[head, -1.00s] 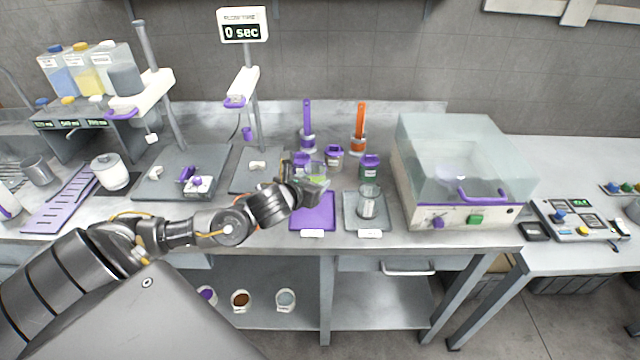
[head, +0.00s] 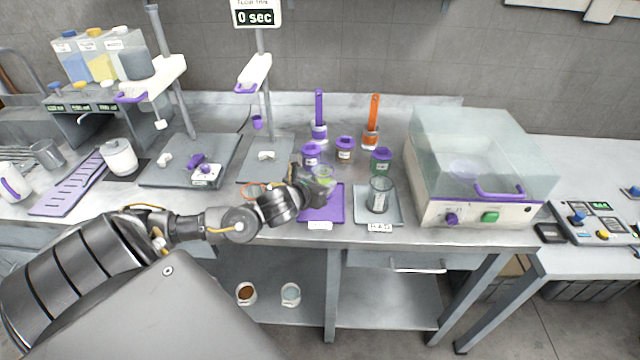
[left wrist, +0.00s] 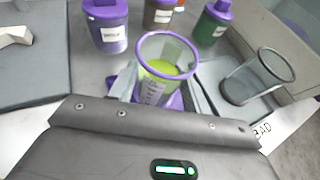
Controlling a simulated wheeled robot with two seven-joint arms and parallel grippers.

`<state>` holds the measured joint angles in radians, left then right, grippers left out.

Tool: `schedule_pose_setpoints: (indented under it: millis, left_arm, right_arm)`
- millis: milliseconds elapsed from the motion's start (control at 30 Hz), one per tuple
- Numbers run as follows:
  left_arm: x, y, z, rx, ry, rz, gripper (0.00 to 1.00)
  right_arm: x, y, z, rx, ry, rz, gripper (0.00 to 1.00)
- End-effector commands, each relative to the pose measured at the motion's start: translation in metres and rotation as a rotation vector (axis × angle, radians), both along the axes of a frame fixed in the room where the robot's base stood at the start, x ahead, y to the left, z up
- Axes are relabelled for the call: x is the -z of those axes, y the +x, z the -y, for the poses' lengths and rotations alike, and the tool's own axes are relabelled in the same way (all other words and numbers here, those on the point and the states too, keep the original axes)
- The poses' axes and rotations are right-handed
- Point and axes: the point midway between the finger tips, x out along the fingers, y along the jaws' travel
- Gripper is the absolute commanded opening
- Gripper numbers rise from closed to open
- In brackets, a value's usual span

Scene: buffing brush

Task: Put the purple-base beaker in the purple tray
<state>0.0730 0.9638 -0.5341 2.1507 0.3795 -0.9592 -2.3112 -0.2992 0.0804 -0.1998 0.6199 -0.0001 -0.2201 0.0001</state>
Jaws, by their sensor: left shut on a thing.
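The purple-base beaker (left wrist: 167,68) is clear with a purple rim and holds yellow-green liquid. It is upright between the fingers of my left gripper (head: 322,182), which is shut on it; in the head view the gripper partly covers the beaker (head: 323,172). The purple tray (head: 322,212) lies on the bench below the gripper, and a bit of it shows beneath the beaker in the left wrist view (left wrist: 174,103). I cannot tell whether the beaker's base touches the tray. My right gripper is out of view.
A grey tray (head: 397,217) with a clear beaker (head: 379,195) stands just right. A glass-lidded machine (head: 470,165) is farther right, and a stand plate (head: 255,171) is at left.

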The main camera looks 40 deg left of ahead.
Motion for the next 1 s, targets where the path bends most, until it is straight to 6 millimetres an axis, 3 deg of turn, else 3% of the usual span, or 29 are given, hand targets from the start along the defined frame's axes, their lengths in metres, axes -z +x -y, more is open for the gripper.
schedule_pose_setpoints:
  millis: [67,100,267,667,967,1000]
  left_arm:
    - [0.004,0.0,0.0,0.001,-0.001,0.001,0.24]
    - [0.004,0.0,0.0,0.001,0.0,0.0,0.49]
    - [0.002,0.0,0.0,0.001,0.0,0.0,0.7]
    - [-0.001,-0.002,0.001,0.002,-0.001,0.0,0.7]
    - [-0.017,-0.058,0.012,0.005,-0.004,-0.001,0.7]
    - [-0.024,-0.067,0.015,0.005,-0.012,-0.002,0.7]
  right_arm:
    - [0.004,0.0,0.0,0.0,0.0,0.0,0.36]
    - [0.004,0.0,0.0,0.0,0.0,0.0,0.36]
    - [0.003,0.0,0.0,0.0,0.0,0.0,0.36]
    - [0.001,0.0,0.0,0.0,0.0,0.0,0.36]
    - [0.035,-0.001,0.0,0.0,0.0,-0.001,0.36]
    - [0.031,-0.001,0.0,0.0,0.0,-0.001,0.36]
